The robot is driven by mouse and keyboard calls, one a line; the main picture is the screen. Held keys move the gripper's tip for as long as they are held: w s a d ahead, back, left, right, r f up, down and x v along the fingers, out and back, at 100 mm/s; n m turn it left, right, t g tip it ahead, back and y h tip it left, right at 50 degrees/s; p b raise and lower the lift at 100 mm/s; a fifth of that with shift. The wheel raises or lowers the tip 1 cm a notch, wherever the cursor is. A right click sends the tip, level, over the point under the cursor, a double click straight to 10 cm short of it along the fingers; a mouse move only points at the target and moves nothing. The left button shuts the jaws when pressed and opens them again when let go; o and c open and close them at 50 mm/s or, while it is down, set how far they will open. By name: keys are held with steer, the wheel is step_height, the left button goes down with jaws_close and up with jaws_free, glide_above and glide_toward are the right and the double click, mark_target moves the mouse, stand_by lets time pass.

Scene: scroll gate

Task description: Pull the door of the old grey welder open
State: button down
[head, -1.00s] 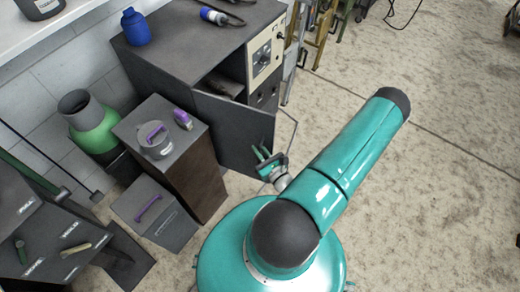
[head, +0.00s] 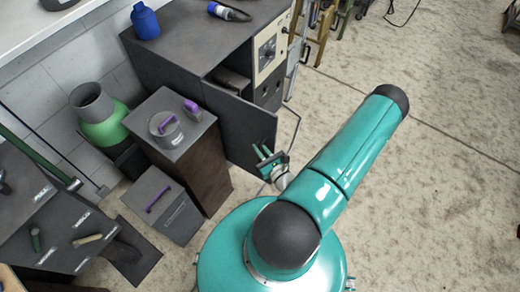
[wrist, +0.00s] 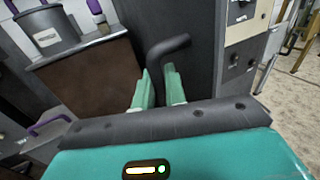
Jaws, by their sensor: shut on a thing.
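The old grey welder (head: 180,50) is a dark grey cabinet with a cream control panel (head: 268,48) at its right front. Its dark door (head: 236,128) stands partly open, swung out from the left side, with a dark gap behind its top edge. My gripper (head: 266,155) is at the outer face of the door near its free edge. In the wrist view the green fingers (wrist: 158,82) are shut on the dark bent handle (wrist: 168,46). The lower part of the handle is hidden between the fingers.
A brown-sided cabinet (head: 208,172) with a grey pot (head: 166,130) stands left of the door. A lower grey box (head: 170,214) and a green vessel (head: 104,128) are beside it. The floor (head: 440,190) on the right is clear.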

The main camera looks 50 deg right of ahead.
stand_by(0.4)
steer(key=c, duration=1.8)
jaws_free()
steer(key=shift+s, duration=0.15)
